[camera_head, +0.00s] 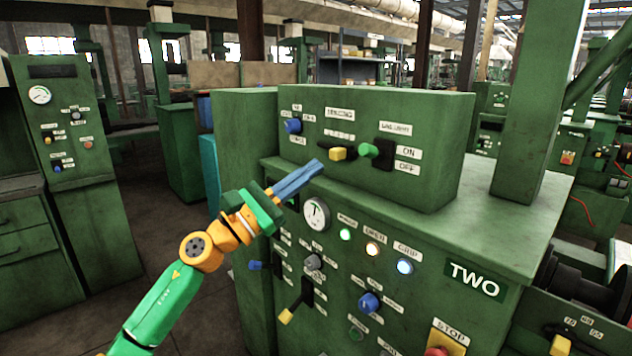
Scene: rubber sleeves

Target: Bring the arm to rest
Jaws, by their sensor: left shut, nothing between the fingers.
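My left gripper (298,180) shows in the head view at the end of a green and orange arm that comes in from the lower left. Its blue fingers are shut with nothing between them. They point up and to the right, in front of the green machine (480,235) marked TWO. The fingertips appear just below the upper control box (240,150) and left of its yellow-tipped lever (343,153). I cannot tell whether they touch the machine. My right gripper is not in view.
The machine front carries a gauge (316,214), lit lamps (372,249), a blue knob (369,303), a yellow-tipped lever (287,316) and a red stop button (436,351). Another green cabinet (95,225) stands at the left. Open floor (160,225) lies between them.

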